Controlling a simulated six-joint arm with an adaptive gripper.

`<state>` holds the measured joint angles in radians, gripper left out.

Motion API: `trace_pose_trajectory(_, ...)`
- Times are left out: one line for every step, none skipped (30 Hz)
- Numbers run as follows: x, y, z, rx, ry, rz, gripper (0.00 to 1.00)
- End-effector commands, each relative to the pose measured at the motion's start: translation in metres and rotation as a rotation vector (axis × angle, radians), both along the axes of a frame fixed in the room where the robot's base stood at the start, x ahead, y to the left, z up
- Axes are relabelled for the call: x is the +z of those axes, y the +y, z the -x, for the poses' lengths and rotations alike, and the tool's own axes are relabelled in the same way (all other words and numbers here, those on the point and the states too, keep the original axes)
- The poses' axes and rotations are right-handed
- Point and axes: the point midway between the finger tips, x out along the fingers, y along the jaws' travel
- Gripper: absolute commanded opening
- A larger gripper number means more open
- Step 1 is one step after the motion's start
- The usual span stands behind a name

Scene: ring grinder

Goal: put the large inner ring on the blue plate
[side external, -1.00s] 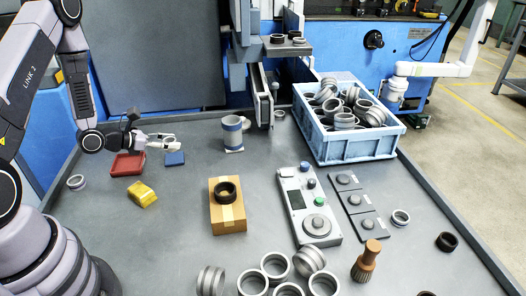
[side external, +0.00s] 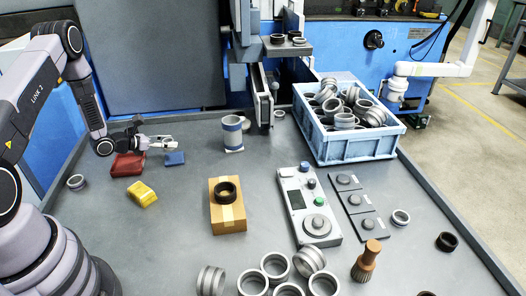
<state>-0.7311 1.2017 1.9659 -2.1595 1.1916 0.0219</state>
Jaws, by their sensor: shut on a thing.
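My gripper (side external: 172,142) is at the left back of the table, pointing right, just above the blue plate (side external: 174,159). It is shut on a small pale metallic thing, which I take to be the large inner ring; its outline blends with the fingers at this size. The blue plate is small and flat, and its visible part looks bare. I cannot tell whether the held ring touches it. A red plate (side external: 127,166) lies just left of the blue one, partly under my wrist.
A yellow block (side external: 142,194) lies in front of the plates. A blue-and-grey cylinder (side external: 232,133) stands to their right. A cardboard box (side external: 228,217) with a dark ring, a control panel (side external: 297,185) and a blue crate (side external: 352,148) of rings stand farther right. Several loose rings lie in front.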

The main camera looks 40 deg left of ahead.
Motion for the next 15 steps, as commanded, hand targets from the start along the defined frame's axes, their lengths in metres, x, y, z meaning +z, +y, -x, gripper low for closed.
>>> trace_pose_trajectory(-0.005, 0.002, -0.004, -0.001, -0.001, -0.002, 0.00)
trace_pose_trajectory(-0.007, 0.002, -0.005, -0.001, -0.001, 0.000, 0.00)
trace_pose_trajectory(-0.008, 0.003, -0.007, -0.001, 0.000, -0.001, 0.00)
trace_pose_trajectory(-0.010, 0.003, -0.008, -0.002, -0.001, -0.001, 0.00)
trace_pose_trajectory(-0.012, 0.004, -0.010, -0.002, -0.001, -0.001, 0.00)
trace_pose_trajectory(-0.017, 0.005, -0.013, -0.002, -0.001, -0.001, 0.00)
trace_pose_trajectory(-0.022, 0.005, -0.013, -0.001, 0.000, 0.001, 0.00)
trace_pose_trajectory(-0.027, 0.005, -0.012, -0.001, 0.001, 0.001, 0.00)
trace_pose_trajectory(-0.034, 0.005, -0.012, -0.001, 0.001, 0.001, 0.00)
trace_pose_trajectory(-0.037, 0.005, -0.012, -0.001, 0.000, 0.000, 0.00)
trace_pose_trajectory(-0.041, 0.005, -0.012, -0.001, 0.000, 0.001, 0.00)
trace_pose_trajectory(-0.044, 0.005, -0.012, 0.000, 0.000, 0.000, 0.00)
trace_pose_trajectory(-0.045, 0.005, -0.012, 0.000, -0.001, -0.001, 0.00)
trace_pose_trajectory(-0.046, 0.005, -0.012, 0.000, -0.001, -0.001, 0.00)
trace_pose_trajectory(-0.046, 0.005, -0.012, -0.001, -0.001, -0.002, 0.00)
